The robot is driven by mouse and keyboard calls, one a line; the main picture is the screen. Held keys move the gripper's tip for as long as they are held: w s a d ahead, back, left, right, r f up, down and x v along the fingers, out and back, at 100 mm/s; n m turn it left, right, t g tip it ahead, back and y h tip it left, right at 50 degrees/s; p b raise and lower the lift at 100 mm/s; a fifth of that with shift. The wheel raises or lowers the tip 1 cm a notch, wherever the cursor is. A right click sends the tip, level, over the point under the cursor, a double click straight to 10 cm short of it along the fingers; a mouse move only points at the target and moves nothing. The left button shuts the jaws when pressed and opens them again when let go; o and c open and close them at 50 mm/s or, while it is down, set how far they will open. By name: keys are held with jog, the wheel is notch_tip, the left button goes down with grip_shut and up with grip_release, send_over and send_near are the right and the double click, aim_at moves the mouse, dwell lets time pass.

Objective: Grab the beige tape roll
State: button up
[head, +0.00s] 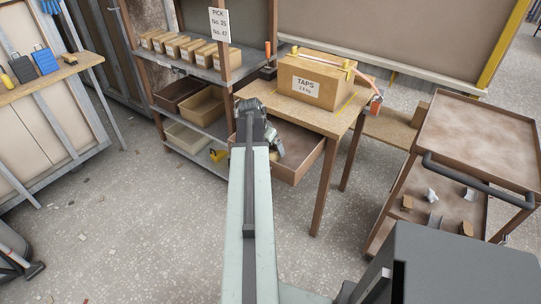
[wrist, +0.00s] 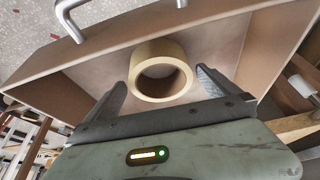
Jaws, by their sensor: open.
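In the wrist view, the beige tape roll (wrist: 160,50) lies in an open brown drawer (wrist: 235,32), with its round hole facing my camera. My gripper (wrist: 161,80) is open, with one finger on each side of the roll's near part. Gaps show between the fingers and the roll, and nothing is held. In the head view, my gripper (head: 277,147) reaches into the drawer (head: 308,160) pulled out under a wooden table. The roll is hidden there behind my arm and gripper.
A box labelled TAPS (head: 310,80) stands on the table (head: 345,117) above the drawer. A shelf (head: 190,110) with bins and small boxes is at left. A brown cart (head: 480,135) stands at right. The speckled floor at left is mostly clear.

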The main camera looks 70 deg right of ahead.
jog(key=b+x, duration=0.1)
jog(key=x, duration=0.2)
jog(key=shift+w+f+b, duration=0.1)
jog(key=shift+b, duration=0.25)
jog(key=c, duration=1.3)
jog(key=shift+r+p, duration=0.3)
